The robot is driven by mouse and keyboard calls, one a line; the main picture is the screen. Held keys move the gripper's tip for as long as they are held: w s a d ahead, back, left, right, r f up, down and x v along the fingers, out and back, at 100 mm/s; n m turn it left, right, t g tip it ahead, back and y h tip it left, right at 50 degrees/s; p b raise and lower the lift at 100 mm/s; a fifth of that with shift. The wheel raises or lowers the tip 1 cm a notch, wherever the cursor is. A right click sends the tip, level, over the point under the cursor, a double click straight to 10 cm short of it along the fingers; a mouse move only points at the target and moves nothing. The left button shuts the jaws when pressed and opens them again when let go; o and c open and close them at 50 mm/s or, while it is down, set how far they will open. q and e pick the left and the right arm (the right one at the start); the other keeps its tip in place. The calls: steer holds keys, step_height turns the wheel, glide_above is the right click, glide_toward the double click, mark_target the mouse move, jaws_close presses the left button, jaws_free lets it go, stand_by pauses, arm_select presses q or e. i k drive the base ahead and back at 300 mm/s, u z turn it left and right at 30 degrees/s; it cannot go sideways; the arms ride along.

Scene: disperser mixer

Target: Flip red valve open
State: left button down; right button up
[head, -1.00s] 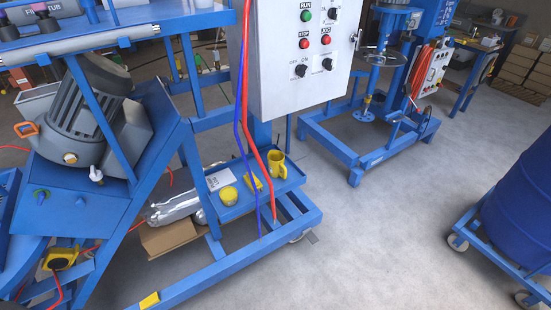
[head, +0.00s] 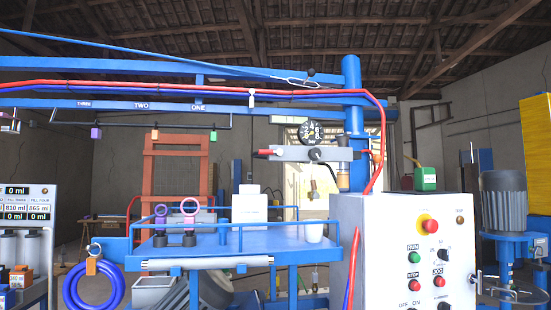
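A grey horizontal pipe assembly (head: 310,154) hangs beside the blue column under a round black pressure gauge (head: 310,132). A small red-tipped handle (head: 267,153) sticks out at its left end. A small red-orange fitting (head: 377,156) sits at its right end, next to the red hose. Which of these is the red valve, and its open or closed position, I cannot tell at this size. Neither of my grippers is in view.
A white control box (head: 382,245) with a red emergency button stands at the right front. A blue shelf (head: 225,246) with railings, purple and pink ring-topped parts and a white container is below the gauge. A blue overhead beam (head: 140,105) carries red and blue hoses.

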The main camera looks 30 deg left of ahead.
mark_target(279, 153)
steer(key=z, duration=1)
steer(key=k, duration=0.8)
steer(key=u, duration=0.7)
steer(key=i, duration=0.5)
steer(key=z, duration=0.05)
